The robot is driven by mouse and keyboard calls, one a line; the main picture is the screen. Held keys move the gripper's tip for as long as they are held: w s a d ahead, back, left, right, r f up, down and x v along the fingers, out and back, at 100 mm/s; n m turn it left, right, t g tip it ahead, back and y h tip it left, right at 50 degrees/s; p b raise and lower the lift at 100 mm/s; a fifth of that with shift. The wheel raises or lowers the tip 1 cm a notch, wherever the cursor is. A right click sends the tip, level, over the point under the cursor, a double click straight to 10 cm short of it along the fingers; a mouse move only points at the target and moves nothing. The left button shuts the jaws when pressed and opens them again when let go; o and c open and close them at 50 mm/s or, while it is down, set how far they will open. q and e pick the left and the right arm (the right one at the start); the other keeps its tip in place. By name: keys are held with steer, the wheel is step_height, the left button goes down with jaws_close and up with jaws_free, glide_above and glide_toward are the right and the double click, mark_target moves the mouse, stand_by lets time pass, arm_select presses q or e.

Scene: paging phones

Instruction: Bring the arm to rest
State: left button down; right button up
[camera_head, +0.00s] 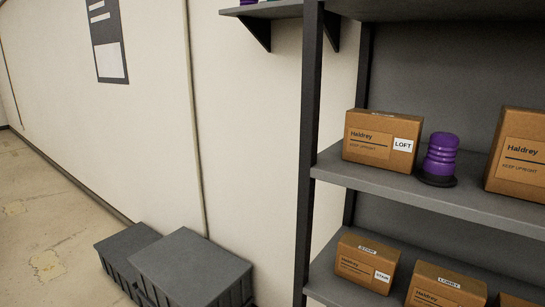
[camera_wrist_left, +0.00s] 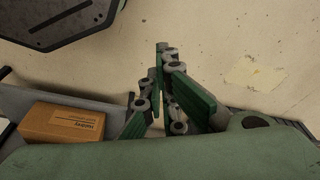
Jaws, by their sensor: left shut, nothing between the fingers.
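My left gripper (camera_wrist_left: 163,92) shows in the left wrist view, its green and grey fingers shut with nothing between them. It hangs over the pale floor (camera_wrist_left: 225,40). A brown carton (camera_wrist_left: 63,122) sits on a grey surface to the left of the fingers, apart from them. Neither gripper shows in the head view, and my right gripper is in no frame.
In the head view a dark grey shelf unit (camera_head: 310,120) stands at the right. It holds a LOFT carton (camera_head: 380,139), a purple ribbed object (camera_head: 440,156) and lower cartons (camera_head: 366,263). Grey lidded bins (camera_head: 190,265) stand by the wall. The floor at left (camera_head: 45,225) is clear.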

arm_select(q)
steer(key=s+a+f+g+p, duration=0.1)
steer(key=s+a+f, duration=0.2)
steer(key=s+f, duration=1.3)
steer(key=shift+s, duration=0.7)
